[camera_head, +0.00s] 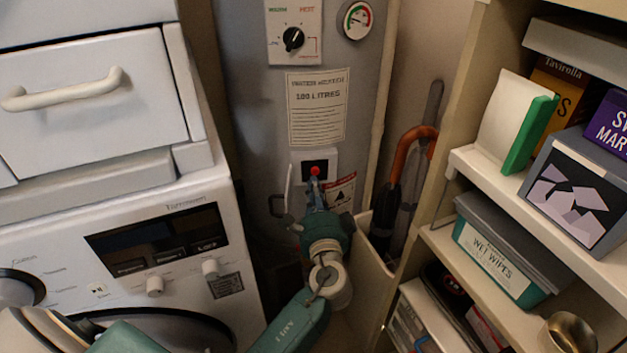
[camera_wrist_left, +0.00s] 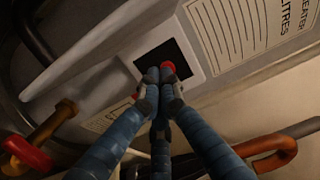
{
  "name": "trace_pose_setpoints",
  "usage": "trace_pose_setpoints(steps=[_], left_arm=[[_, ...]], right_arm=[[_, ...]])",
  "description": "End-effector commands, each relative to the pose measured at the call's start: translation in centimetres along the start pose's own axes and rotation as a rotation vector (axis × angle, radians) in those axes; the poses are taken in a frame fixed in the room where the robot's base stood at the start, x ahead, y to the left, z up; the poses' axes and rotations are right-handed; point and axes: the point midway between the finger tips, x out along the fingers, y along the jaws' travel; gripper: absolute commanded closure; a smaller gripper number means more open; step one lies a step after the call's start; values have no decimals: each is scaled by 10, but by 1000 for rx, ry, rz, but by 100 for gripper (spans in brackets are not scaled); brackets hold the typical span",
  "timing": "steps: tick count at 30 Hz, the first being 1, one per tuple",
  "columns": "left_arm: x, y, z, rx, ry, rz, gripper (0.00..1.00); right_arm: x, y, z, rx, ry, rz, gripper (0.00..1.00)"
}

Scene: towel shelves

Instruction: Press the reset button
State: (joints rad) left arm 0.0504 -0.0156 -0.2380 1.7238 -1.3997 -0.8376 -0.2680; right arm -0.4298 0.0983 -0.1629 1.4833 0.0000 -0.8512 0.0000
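The red reset button (camera_head: 315,171) sits in a white plate with a dark window (camera_head: 330,162) on the grey water heater. It also shows in the left wrist view (camera_wrist_left: 170,68), partly covered by my fingertips. My left gripper (camera_head: 315,184) is just below the button in the head view. In the left wrist view its blue fingers (camera_wrist_left: 160,77) are drawn together at the tips, with nothing between them. The tips overlap the button's edge; I cannot tell whether they touch it. My right gripper is not in view.
A washing machine (camera_head: 210,190) stands close on the left. Shelves (camera_head: 520,213) with boxes and wet wipes stand on the right. An orange-handled umbrella (camera_head: 413,139) leans in a bin beside the heater. A pipe (camera_head: 382,105) runs along the heater's right side.

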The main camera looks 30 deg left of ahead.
Motion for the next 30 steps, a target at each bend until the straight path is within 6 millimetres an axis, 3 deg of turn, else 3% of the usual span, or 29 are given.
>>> trace_pose_setpoints(steps=[3, 10, 30], left_arm=[[-20, 2, 0, -1, 0, 4, 100], [-44, 2, -1, 0, 1, 5, 100], [-48, 2, -1, 1, 2, 6, 100]], right_arm=[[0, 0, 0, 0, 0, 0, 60], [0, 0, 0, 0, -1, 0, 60], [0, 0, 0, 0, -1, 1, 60]])
